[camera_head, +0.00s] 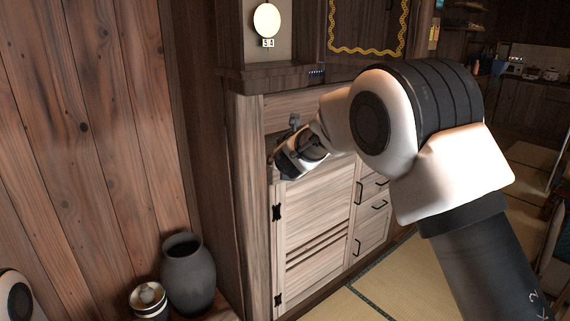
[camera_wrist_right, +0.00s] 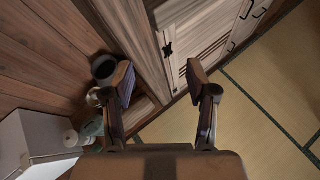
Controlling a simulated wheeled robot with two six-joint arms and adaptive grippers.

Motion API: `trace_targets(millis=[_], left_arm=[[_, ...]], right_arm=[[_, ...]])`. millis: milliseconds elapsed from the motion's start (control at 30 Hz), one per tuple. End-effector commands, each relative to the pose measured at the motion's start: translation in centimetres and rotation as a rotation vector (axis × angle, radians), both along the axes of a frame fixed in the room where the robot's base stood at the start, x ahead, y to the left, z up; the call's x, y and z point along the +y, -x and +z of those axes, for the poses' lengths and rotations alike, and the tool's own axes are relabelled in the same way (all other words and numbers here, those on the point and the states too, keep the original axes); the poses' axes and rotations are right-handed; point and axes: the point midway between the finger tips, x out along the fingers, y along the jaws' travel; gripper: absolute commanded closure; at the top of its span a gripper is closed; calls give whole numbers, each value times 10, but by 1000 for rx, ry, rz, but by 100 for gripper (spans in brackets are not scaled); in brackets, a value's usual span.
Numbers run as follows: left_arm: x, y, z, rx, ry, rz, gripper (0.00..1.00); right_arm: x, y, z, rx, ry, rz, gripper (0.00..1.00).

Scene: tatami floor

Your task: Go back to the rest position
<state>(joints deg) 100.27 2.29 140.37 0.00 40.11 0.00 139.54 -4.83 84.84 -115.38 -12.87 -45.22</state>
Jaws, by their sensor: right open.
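My right arm reaches in from the right in the head view and ends in my right gripper (camera_head: 287,148), in front of the upper part of a wooden cabinet (camera_head: 320,205). In the right wrist view the two fingers of the right gripper (camera_wrist_right: 160,80) stand wide apart with nothing between them. Through the gap I see the cabinet's lower corner and the tatami floor (camera_wrist_right: 240,120). Whether the gripper touches the cabinet cannot be told. A white and black part of my left arm shows at the head view's lower left corner; my left gripper is out of view.
A dark vase (camera_head: 188,275) and a small lidded jar (camera_head: 149,300) stand by the plank wall (camera_head: 90,130). The cabinet has a door with black hinges and drawers with dark handles. A white box (camera_wrist_right: 38,140) shows in the wrist view. Open tatami lies right of the cabinet.

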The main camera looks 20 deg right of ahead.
Motion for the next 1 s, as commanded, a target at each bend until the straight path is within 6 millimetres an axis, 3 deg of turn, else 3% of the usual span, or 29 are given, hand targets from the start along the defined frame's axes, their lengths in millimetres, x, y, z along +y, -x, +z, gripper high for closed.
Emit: trace_targets(millis=[433, 533, 567, 667, 767, 800, 867, 1000], left_arm=[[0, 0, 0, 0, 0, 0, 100], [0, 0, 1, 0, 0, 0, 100], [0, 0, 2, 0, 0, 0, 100], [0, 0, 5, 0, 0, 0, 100], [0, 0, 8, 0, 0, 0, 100], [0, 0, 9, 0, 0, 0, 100], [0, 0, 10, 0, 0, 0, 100], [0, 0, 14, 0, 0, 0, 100]], right_arm=[[0, 1, -3, 5, -4, -2, 43], [-1, 1, -19, 30, -4, -2, 43], [-1, 1, -31, 47, -5, -3, 43], [-7, 9, -91, 140, -13, -12, 43], [-16, 41, -172, 287, -54, -57, 43], [-18, 60, -204, 351, -88, -87, 43], [-20, 92, -249, 448, -152, -142, 43], [-16, 185, -340, 672, -352, -335, 43]])
